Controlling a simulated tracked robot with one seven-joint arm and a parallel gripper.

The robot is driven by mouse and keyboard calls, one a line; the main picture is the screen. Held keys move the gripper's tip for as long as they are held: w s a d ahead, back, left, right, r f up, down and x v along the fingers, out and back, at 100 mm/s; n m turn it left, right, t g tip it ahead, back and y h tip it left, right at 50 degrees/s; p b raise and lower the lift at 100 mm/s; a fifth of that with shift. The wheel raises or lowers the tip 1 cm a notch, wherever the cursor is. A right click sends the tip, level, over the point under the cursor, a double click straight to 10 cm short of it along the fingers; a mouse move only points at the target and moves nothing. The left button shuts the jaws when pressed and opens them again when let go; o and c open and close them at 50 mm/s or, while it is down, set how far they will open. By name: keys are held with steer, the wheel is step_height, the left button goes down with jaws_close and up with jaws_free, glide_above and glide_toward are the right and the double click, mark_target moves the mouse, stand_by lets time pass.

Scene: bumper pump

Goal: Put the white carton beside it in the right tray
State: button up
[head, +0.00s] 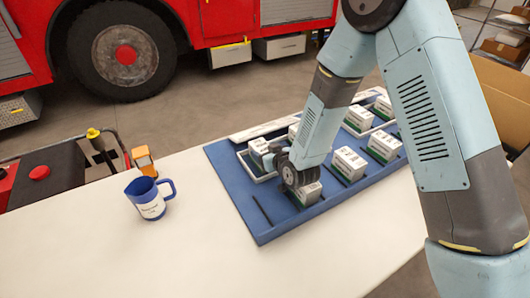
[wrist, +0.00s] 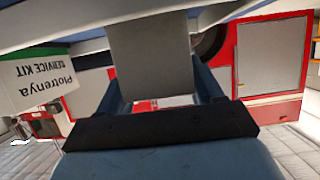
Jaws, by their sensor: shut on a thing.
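My gripper (head: 272,158) is low over the blue board, at a small white-rimmed tray (head: 262,178) on its left part. In the wrist view my gripper (wrist: 162,88) has its two fingers on either side of a plain grey-white carton (wrist: 150,55), shut on it. In the head view a white carton (head: 259,146) shows at the fingers, partly hidden by them. Another white carton (head: 308,193) stands on the board just in front of my wrist. A carton lettered "Plotrenya Service Kit" (wrist: 35,82) shows inverted in the wrist view.
Several more white cartons (head: 349,162) stand on the blue board (head: 268,226), right of my arm. A blue jug (head: 150,198) stands on the white table (head: 170,255), left of the board. The table's front left is clear. A red truck (head: 180,20) is behind.

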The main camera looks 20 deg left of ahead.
steer(key=o, duration=1.3)
